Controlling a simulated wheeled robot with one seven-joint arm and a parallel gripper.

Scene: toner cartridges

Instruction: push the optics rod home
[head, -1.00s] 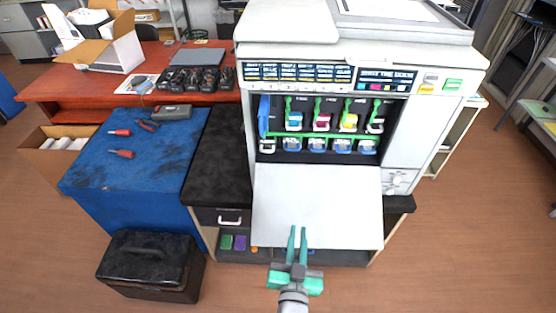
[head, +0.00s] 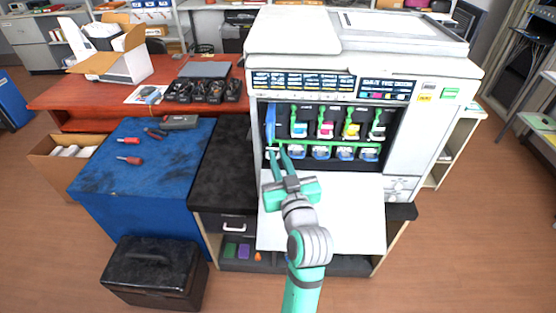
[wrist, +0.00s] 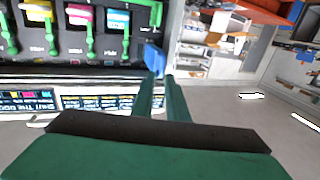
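The white printer (head: 425,130) stands open at the front. A tall blue piece (head: 270,122) sits at the left edge of its bay and may be the optics rod's handle; I cannot tell for sure. In the wrist view this blue piece (wrist: 154,58) shows just beyond my fingertips. My gripper (head: 277,153) is open, with a gap between its fingers, at the lower left of the bay. It seems empty, and I cannot tell whether it touches the blue piece. The fingers also show in the wrist view (wrist: 158,82). My fingers partly hide the bay's lower left corner.
Toner cartridges with green levers (head: 326,128) fill the bay to the right. The white front door (head: 350,215) hangs open below, under my arm. A blue-topped bench (head: 140,165) with screwdrivers stands left, and a black box (head: 155,272) lies on the floor.

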